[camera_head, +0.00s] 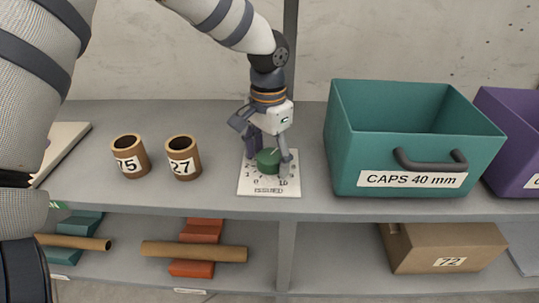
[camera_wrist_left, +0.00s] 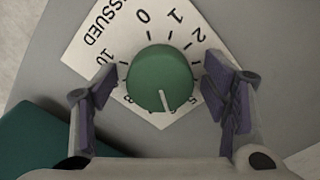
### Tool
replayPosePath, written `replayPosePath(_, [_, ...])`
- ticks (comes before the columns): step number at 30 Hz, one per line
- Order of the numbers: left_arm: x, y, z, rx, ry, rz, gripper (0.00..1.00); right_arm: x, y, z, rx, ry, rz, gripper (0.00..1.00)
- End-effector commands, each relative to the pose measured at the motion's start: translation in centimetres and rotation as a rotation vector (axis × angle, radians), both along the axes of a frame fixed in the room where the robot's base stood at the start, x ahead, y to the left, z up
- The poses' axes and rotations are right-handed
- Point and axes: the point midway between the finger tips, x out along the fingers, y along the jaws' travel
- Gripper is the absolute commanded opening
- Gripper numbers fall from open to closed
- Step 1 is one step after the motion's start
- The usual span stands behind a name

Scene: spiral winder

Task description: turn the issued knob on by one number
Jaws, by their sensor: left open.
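The green round knob (camera_head: 268,160) sits on a white dial plate (camera_head: 256,188) on the upper shelf. The plate (camera_wrist_left: 90,40) reads ISSUED, with numbers around the knob; some are hidden by the fingers. My left gripper (camera_head: 268,150) points down over the knob. In the left wrist view its open fingers (camera_wrist_left: 160,95) stand on either side of the knob, with gaps between. My right gripper is not in view.
A teal bin (camera_head: 350,150) labelled CAPS 40 mm stands to the right, beside a purple bin (camera_head: 510,130). The lower shelf holds brown tubes (camera_head: 195,251) and a box (camera_head: 440,248).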

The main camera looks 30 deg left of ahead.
Motion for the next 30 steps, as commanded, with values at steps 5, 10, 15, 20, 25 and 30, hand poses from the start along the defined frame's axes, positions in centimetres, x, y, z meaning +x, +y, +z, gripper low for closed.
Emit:
replayPosePath(5, [0.0, 0.0, -0.1, -0.001, -0.003, 0.000, 0.68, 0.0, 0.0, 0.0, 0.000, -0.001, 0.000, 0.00])
replayPosePath(10, [0.0, 0.0, -0.1, -0.001, -0.003, 0.000, 0.48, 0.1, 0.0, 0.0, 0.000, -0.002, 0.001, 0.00])
replayPosePath(15, [0.0, 0.0, -0.1, -0.001, -0.003, 0.000, 0.20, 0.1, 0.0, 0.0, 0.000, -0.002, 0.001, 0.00])
replayPosePath(20, [0.0, 0.0, 0.0, -0.001, -0.003, -0.006, 0.20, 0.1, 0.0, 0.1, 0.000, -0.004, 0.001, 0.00])
replayPosePath(25, [0.0, 0.0, 0.1, 0.000, -0.005, -0.058, 0.20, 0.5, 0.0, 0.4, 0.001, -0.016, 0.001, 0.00])
replayPosePath(30, [0.1, 0.1, 0.2, -0.001, -0.006, -0.162, 0.20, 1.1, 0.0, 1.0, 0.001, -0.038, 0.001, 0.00])
